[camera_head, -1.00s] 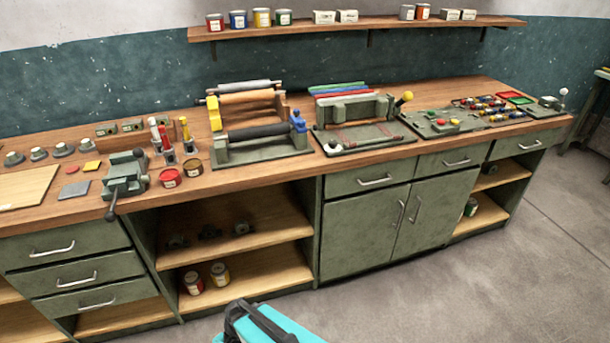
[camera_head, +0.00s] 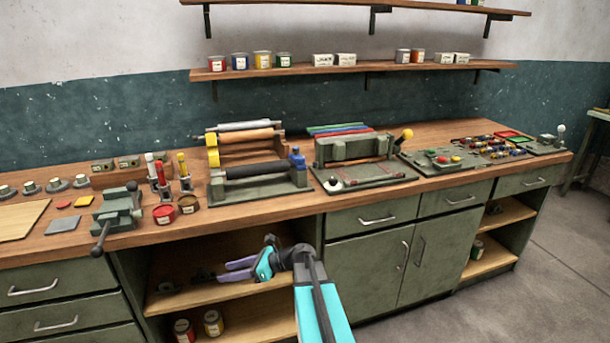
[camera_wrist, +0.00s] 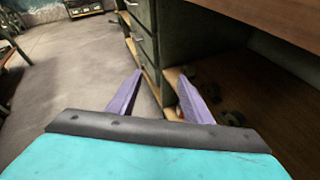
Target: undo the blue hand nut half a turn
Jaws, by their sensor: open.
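The blue hand nut (camera_head: 297,156) stands on the right end of the roller machine (camera_head: 262,191) on the workbench, in the head view. The machine carries a dark roller, and a tan roller lies on a rack behind it. My gripper (camera_head: 223,269) is in front of the bench, below the top's front edge, before the open shelves. Its purple fingers point left in the head view, and it is well below and to the left of the blue nut. In the wrist view the fingers (camera_wrist: 159,95) are apart with nothing between them. The nut is not in the wrist view.
A green vise (camera_head: 118,212) and open ink tins (camera_head: 163,214) sit left of the roller machine. A press with a yellow knob (camera_head: 407,134) stands to its right. The bench front edge and shelf (camera_head: 225,285) are close to my gripper. Open floor (camera_head: 530,275) lies at right.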

